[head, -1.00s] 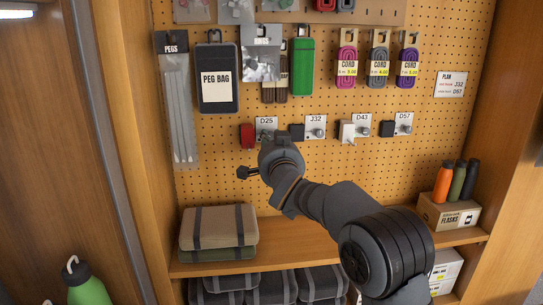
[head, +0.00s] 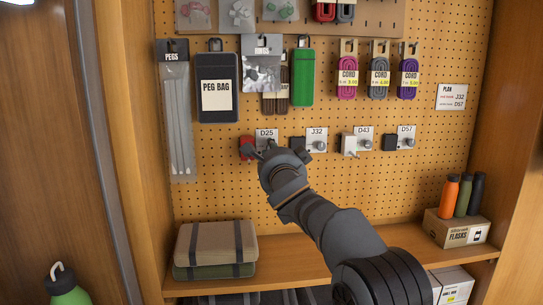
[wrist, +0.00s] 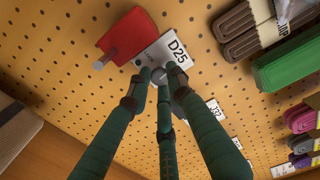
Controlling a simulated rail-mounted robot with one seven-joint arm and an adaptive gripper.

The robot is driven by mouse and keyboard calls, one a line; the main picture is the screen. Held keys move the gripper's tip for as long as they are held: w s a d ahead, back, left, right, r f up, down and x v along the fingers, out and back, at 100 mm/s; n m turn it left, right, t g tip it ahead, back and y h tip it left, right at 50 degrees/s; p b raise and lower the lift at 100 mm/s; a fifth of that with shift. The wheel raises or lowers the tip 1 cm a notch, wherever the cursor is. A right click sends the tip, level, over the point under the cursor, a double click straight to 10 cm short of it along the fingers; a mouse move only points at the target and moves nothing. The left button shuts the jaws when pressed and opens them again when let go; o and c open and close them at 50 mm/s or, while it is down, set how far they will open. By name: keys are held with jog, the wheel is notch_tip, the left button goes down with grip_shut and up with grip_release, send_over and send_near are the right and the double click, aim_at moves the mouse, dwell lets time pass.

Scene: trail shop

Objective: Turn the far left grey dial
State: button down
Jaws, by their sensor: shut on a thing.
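The far left grey dial (wrist: 159,75) sits on the small pale plate labelled D25 (wrist: 174,50), beside a red block (wrist: 127,36) with a grey pin. My gripper (wrist: 161,79) has its dark green fingers shut around the dial, seen in the wrist view. The fingertips partly cover the dial. In the head view my gripper (head: 270,152) is at the pegboard just below the D25 label, and it hides this dial. The red block shows there just left of the fingers.
To the right along the row are plates J32 (head: 317,135), D43 (head: 364,138) and D57 (head: 406,134), with grey dials and dark or white blocks. A shelf with folded bags (head: 215,248) is below.

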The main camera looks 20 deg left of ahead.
jog(key=shift+w+d+r+m, duration=0.15)
jog(key=shift+d+r+m, duration=0.15)
jog(key=shift+m, duration=0.3)
jog(key=c, duration=1.8)
grip_release()
jog(key=shift+w+f, duration=0.1)
jog(key=shift+c, duration=0.2)
jog(key=shift+a+f, duration=0.1)
jog(key=shift+f, duration=0.05)
jog(key=v, duration=1.2)
